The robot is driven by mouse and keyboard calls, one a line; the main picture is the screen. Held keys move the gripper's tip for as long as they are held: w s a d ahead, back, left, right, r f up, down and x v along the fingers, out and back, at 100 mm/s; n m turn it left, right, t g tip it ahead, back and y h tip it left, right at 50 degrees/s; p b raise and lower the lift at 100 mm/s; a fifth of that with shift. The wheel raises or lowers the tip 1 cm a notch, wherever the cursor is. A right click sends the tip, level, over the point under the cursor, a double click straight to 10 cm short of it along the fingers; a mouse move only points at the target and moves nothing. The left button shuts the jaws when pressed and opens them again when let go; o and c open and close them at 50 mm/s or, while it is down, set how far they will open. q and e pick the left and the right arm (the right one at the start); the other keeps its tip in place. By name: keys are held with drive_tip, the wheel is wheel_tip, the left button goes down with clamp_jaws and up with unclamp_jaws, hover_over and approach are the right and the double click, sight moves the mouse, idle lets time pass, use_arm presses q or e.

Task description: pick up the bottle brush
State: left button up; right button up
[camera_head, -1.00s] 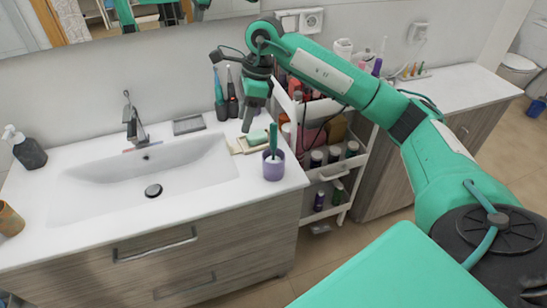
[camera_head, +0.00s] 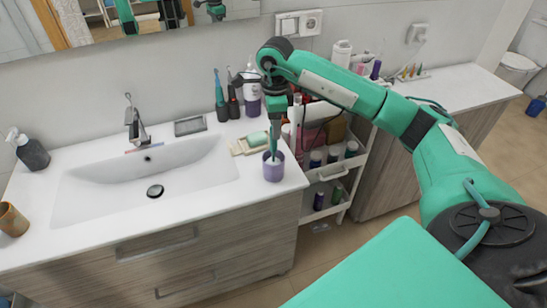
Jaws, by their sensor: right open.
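A slim green handle (camera_head: 273,147) stands upright in the purple cup (camera_head: 273,170) near the right end of the sink counter. It seems to be the bottle brush; its lower part is hidden inside the cup. My right gripper (camera_head: 276,127) points down directly above the cup, with its open fingers at the top of the handle. I cannot tell whether the handle lies between the fingers or touches them. My left gripper is not seen directly.
A soap dish (camera_head: 250,146) with green soap lies left of the cup. Two electric toothbrushes (camera_head: 227,108) and a purple-white bottle (camera_head: 252,95) stand behind. The cart (camera_head: 334,172) with several bottles stands right of the sink. The basin (camera_head: 130,180) is empty.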

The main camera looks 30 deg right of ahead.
sight(274, 151)
drive_tip(key=shift+w+f+p, duration=0.1)
drive_tip(key=shift+f+p, duration=0.5)
drive_tip(key=shift+p, duration=0.05)
wheel_tip(274, 151, down, 3)
drive_tip(key=shift+w+a+f+p, duration=0.1)
drive_tip(key=shift+f+p, duration=0.05)
drive_tip(key=shift+p, duration=0.65)
drive_tip(key=shift+f, duration=0.4)
drive_tip(key=shift+c, duration=0.5)
clamp_jaws()
